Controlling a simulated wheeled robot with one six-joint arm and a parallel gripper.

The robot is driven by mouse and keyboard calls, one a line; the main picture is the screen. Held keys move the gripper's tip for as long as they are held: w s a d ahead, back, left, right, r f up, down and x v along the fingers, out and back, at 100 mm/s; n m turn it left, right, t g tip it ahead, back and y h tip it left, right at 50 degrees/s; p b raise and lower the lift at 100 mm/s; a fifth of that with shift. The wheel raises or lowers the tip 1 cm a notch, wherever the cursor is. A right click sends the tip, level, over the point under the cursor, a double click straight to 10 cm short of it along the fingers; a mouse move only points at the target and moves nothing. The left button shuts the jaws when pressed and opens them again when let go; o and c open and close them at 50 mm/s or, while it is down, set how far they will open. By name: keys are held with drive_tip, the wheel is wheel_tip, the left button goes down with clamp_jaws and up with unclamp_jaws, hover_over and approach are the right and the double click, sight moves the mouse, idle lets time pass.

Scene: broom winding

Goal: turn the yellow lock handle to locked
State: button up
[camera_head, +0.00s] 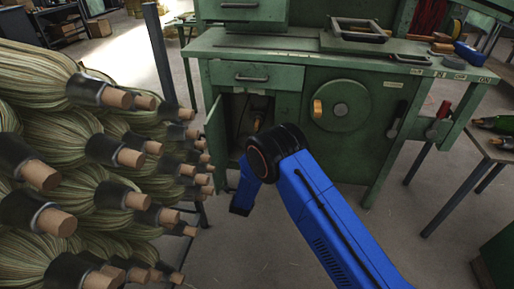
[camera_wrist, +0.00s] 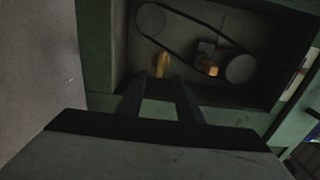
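In the wrist view a small upright yellow handle (camera_wrist: 161,63) is inside the open compartment of the green machine, near a belt and its pulleys. My gripper (camera_wrist: 159,80) is open, its two dark fingers apart and pointing into the compartment. The yellow handle shows in the gap just beyond the fingertips; I cannot tell whether they touch it. In the head view a small yellow piece (camera_head: 257,122) shows in the dark compartment above my blue arm. My fingers are hidden there.
The compartment door (camera_head: 215,143) stands open at left. A belt (camera_wrist: 208,31) and an orange-lit block (camera_wrist: 211,69) are right of the handle. A round disc (camera_head: 341,106) with an orange knob (camera_head: 317,108) is on the machine front. Stacked brooms (camera_head: 85,170) crowd the left.

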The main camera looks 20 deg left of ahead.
drive_tip(key=x, duration=1.2)
drive_tip(key=shift+w+a, duration=0.1)
drive_tip(key=shift+w, duration=0.2)
drive_tip(key=c, duration=0.7)
